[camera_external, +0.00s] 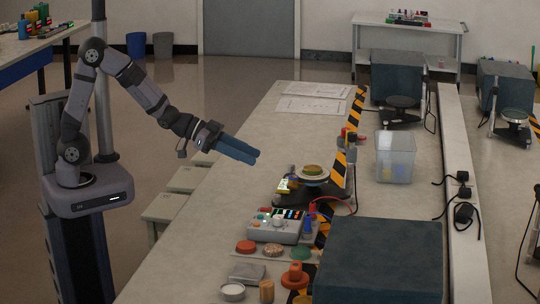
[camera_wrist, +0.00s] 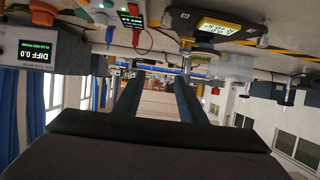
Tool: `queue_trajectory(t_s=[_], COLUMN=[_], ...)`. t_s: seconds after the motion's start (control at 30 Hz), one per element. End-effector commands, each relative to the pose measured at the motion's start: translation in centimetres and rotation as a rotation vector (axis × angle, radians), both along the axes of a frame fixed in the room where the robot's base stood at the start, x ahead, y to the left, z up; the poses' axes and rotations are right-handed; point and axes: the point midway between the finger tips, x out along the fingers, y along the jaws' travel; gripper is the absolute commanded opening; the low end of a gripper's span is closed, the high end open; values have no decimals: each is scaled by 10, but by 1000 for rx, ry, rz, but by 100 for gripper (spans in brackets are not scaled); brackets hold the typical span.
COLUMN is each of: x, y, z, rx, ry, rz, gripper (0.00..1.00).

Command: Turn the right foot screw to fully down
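My gripper (camera_external: 248,156) hangs over the left edge of the long bench, its two blue fingers pointing right and slightly down. In the wrist view the two fingers (camera_wrist: 157,98) stand apart with nothing between them. A round-topped instrument (camera_external: 312,172) on a dark base stands on the bench to the right of my gripper, clear of it. A yellow display unit (camera_external: 284,186) is at its left side. I cannot pick out the right foot screw or tell its setting. In the wrist view a yellow-framed display (camera_wrist: 219,27) shows at upper right.
A grey control box (camera_external: 275,228) with cables stands in front of the instrument. Coloured discs (camera_external: 273,250), an orange knob (camera_external: 295,275) and a large dark block (camera_external: 380,262) lie nearer. A clear bin (camera_external: 395,158) stands behind right. Papers (camera_external: 312,105) lie at the far end.

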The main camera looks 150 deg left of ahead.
Motion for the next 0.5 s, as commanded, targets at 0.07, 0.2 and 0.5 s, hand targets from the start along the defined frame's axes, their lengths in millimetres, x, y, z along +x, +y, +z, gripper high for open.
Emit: queue_trajectory(t_s=[0.07, 0.2, 0.5], x=[0, 0, 0], y=[-1, 0, 1], z=[-31, -66, -87], rx=[-12, -6, 3], ry=[2, 1, 1], rz=[0, 1, -1], gripper=[37, 37, 37])
